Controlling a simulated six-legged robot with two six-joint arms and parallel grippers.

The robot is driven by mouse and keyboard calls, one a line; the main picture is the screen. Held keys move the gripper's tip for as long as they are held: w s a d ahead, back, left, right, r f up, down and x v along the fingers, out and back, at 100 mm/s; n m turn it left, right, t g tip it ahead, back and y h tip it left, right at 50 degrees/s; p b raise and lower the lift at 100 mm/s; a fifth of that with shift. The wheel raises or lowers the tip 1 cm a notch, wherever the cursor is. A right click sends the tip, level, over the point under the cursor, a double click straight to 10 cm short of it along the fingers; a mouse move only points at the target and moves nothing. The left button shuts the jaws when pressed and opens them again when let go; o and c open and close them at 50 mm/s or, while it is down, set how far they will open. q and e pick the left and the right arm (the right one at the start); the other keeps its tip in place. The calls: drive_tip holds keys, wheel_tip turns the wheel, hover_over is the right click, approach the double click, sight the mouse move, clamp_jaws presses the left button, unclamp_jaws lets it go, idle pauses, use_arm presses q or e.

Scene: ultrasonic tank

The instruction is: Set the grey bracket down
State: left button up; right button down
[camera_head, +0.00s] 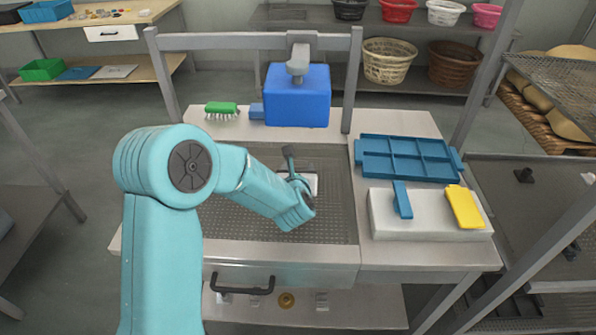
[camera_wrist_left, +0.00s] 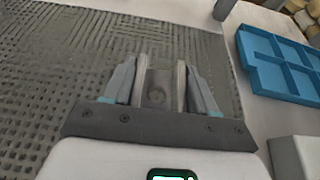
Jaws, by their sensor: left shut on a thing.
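My left gripper (camera_head: 300,176) reaches over the tank (camera_head: 250,215), a sunken basin with a dimpled grey floor. It points down and away from me. In the left wrist view the same gripper (camera_wrist_left: 161,84) is shut on the grey bracket (camera_wrist_left: 157,96), a small grey piece with a round mark, between its two fingers. Behind the bracket lies the textured tank floor (camera_wrist_left: 60,75). I cannot tell whether the bracket touches the floor. In the head view my arm and fingers mostly hide the bracket. My right gripper is in neither view.
A blue divided tray (camera_head: 408,158) lies right of the tank. In front of it a white block (camera_head: 430,222) carries a blue piece (camera_head: 402,200) and a yellow piece (camera_head: 464,207). Behind the tank are a green brush (camera_head: 222,109) and a blue box (camera_head: 298,96) under a grey frame.

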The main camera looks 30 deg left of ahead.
use_arm(q)
drive_tip(key=shift+w+a, duration=0.3)
drive_tip(key=shift+w, duration=0.2)
drive_tip(key=shift+w+f, duration=0.1)
drive_tip(key=shift+f, duration=0.15)
drive_tip(key=shift+a+f+p, duration=0.1)
drive_tip(key=shift+f+p, duration=0.25)
drive_tip(key=shift+f, duration=1.15)
drive_tip(key=shift+f+b, duration=0.2)
drive_tip(key=shift+b, duration=0.2)
drive_tip(key=o, duration=1.1)
drive_tip(key=shift+r, duration=0.1)
drive_tip(key=shift+o, duration=0.2)
